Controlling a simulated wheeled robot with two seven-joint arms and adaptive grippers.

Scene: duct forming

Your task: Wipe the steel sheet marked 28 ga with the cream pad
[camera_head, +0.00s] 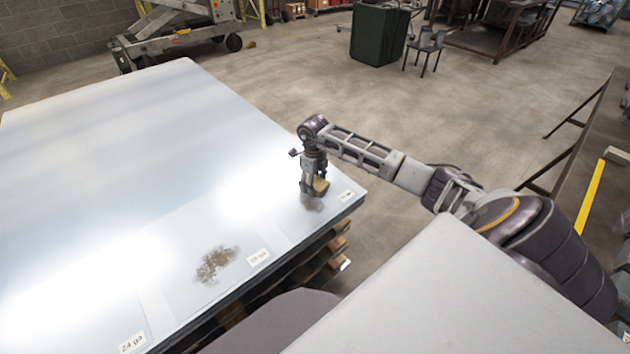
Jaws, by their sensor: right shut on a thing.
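My right gripper (312,186) points down at the right end of the stack of sheets and is shut on the cream pad (321,187). The pad is at or just above the steel sheet (335,212) at the right end; I cannot tell whether it touches. A grey-brown smudge (312,203) shows right beside and below the pad. This sheet's small white label (346,196) is too small to read surely. My left gripper is not in view.
The middle sheet bears a brown dirt patch (216,264) and a hard-to-read label (259,257). A label at the near left (132,342) reads 24 ga. The sheets lie on wooden pallets (328,252). Open floor (420,110) lies beyond the right edge.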

